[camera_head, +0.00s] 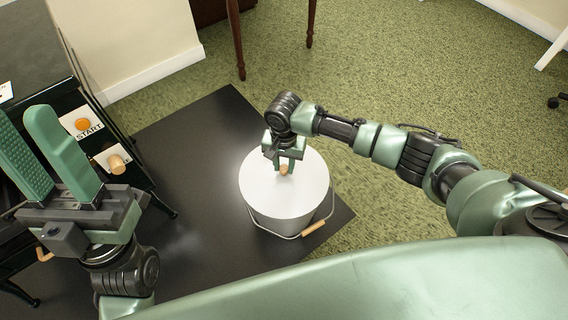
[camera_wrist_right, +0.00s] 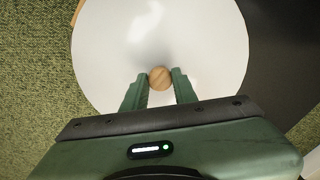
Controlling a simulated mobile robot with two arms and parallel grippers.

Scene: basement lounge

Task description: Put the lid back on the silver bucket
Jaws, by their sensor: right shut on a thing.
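The silver bucket (camera_head: 294,222) stands on a dark mat, with its wire handle and wooden grip (camera_head: 313,228) hanging at the front right. A round pale lid (camera_head: 309,176) with a wooden knob (camera_head: 284,169) lies over the bucket's top; I cannot tell whether it is fully seated. My right gripper (camera_head: 287,162) comes down from above and is shut on the knob. In the right wrist view the knob (camera_wrist_right: 159,77) is between the two fingers, with the lid (camera_wrist_right: 200,45) beneath. My left gripper (camera_head: 24,125) is open and empty, at the left.
The dark mat (camera_head: 190,150) has bare room to the bucket's left. A black unit with a START button (camera_head: 83,124) and a wooden knob (camera_head: 116,163) stands at the left. Wooden furniture legs (camera_head: 236,40) stand behind, on green carpet (camera_head: 400,60).

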